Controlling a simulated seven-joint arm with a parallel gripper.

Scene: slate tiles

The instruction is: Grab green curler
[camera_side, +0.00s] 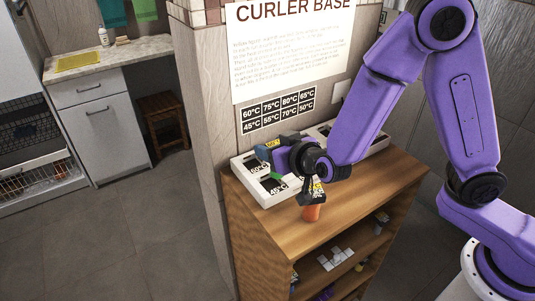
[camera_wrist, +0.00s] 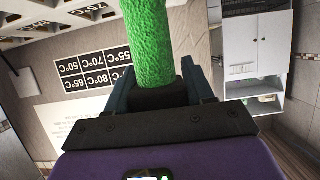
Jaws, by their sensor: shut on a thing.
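The green curler (camera_wrist: 150,45) is a fuzzy bright green cylinder in the wrist view. It runs from between my gripper's fingers up past the picture's top edge, so its far end is cut off. My gripper (camera_wrist: 165,92) is shut on its dark lower end. In the side view my gripper (camera_side: 270,156) is at the left end of a white curler base (camera_side: 262,191), above the wooden shelf unit. A small green patch shows just below it there; most of the curler is hidden in that view.
An orange object (camera_side: 312,213) stands on the shelf unit's wooden top (camera_side: 345,200), below my wrist. The front of the top is otherwise largely clear. A wall sign (camera_side: 290,55) and temperature labels (camera_side: 277,111) are behind. The lower shelves hold small items.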

